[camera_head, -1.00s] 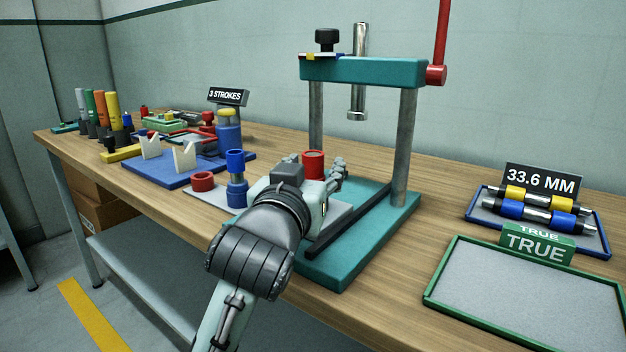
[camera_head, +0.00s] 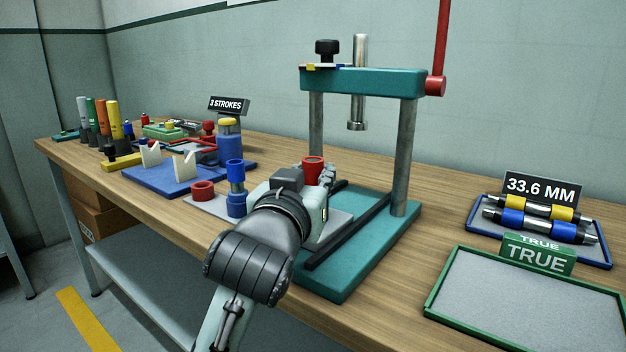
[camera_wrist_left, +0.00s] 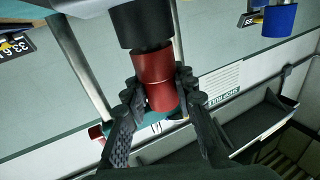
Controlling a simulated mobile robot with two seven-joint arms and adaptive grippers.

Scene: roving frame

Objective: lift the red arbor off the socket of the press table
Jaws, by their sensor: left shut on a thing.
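The red arbor (camera_head: 313,170) shows its hollow top above my left gripper in the head view. My left gripper (camera_head: 318,184) is shut on it, at the near left of the teal press. In the left wrist view the red arbor (camera_wrist_left: 157,80) stands between the dark fingers of my left gripper (camera_wrist_left: 158,100). A black cylinder (camera_wrist_left: 142,25) lies in line with its one end; I cannot tell whether it is the socket. My gripper hides the arbor's lower part in the head view. The press table (camera_head: 350,268) is teal. My right gripper is not in view.
A blue arbor (camera_head: 236,175) and a red ring (camera_head: 203,191) stand just left of my gripper. The press posts (camera_head: 403,155) and black rail (camera_head: 345,232) are close on the right. A green-rimmed tray (camera_head: 530,295) at the right is empty.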

